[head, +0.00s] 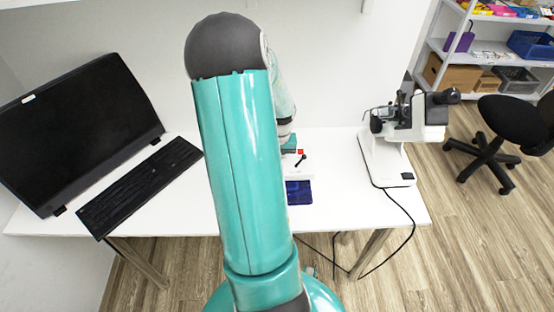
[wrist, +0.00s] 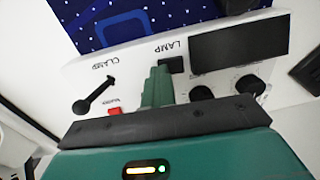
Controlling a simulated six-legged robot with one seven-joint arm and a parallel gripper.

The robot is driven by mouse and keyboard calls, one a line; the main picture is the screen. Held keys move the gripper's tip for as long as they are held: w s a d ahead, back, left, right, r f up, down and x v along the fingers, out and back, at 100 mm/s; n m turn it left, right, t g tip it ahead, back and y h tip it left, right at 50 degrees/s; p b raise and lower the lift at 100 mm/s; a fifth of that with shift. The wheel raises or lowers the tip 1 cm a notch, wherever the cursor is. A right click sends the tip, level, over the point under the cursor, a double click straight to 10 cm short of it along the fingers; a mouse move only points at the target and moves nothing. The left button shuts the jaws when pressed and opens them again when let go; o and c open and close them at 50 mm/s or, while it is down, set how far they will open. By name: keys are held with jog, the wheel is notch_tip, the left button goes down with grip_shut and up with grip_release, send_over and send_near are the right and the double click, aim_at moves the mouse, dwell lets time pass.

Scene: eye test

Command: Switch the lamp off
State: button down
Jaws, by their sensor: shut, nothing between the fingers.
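A white control panel (wrist: 130,75) lies under my gripper in the wrist view, its labels upside down. A small black switch (wrist: 173,65) sits beside the word LAMP; I cannot tell its position. My gripper (wrist: 158,73) is shut and empty, its green fingertips close to the left of this switch in the picture. I cannot tell if they touch it. In the head view my arm hides much of the panel (head: 296,171). I cannot make out a lit lamp in either view.
The panel also carries a black lever (wrist: 94,95) marked CLAMP, a red button (wrist: 114,112), a dark display (wrist: 239,40) and round knobs (wrist: 249,85). A blue patterned sheet (wrist: 180,14) lies beyond it. A monitor (head: 80,130), keyboard (head: 140,188) and microscope (head: 390,145) stand on the table.

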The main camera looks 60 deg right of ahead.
jog(key=shift+w+a+f, duration=0.4)
jog(key=shift+w+a, duration=0.05)
jog(key=shift+w, duration=0.25)
jog(key=shift+r, duration=0.15)
jog(key=shift+d+r, duration=0.15)
jog(key=shift+r, duration=0.2)
jog(key=s+d+r, duration=0.1)
jog(key=s+r, duration=0.2)
jog(key=r, duration=1)
jog(key=shift+d+r, duration=0.3)
jog(key=shift+d, duration=0.05)
jog(key=shift+a, duration=0.1)
